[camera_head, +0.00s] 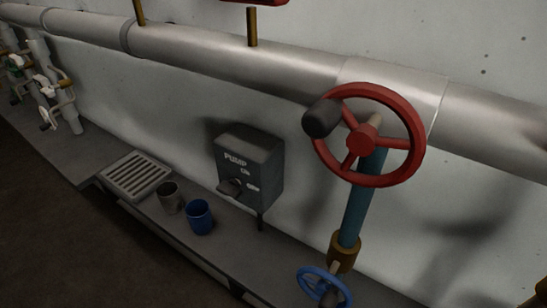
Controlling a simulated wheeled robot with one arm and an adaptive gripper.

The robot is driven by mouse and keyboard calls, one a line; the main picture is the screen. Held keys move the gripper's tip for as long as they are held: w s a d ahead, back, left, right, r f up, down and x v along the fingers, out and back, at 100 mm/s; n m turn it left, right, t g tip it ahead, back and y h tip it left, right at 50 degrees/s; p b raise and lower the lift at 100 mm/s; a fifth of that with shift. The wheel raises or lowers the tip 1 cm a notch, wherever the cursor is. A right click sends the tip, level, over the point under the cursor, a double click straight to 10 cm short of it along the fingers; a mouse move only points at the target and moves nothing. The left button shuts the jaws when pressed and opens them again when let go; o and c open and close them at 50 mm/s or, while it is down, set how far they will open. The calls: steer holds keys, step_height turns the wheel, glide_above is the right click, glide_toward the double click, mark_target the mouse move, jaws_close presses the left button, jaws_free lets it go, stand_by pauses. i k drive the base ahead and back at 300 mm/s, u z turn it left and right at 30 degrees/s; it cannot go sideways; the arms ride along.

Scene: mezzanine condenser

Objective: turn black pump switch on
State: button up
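The pump switch is a dark grey box (262,160) on the wall, with white lettering "PUMP" on its front. A black knob (229,187) sticks out low on the left of that front. Small white marks sit to the right of the knob, one above the other. They are too small to read surely, though the upper one looks like "ON". I cannot tell which position the knob is set to. My gripper is not in view.
A red handwheel (362,139) with a black grip stands right of the box on a blue pipe (356,205). A blue handwheel (323,288) is below. A grey cup (171,197), blue cup (199,217) and grate (134,175) are on the ledge. A big pipe (215,47) runs above.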

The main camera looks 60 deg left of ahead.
mark_target(231, 189)
steer(key=u, duration=2.9)
steer(key=k, duration=0.25)
steer(key=u, duration=1.6)
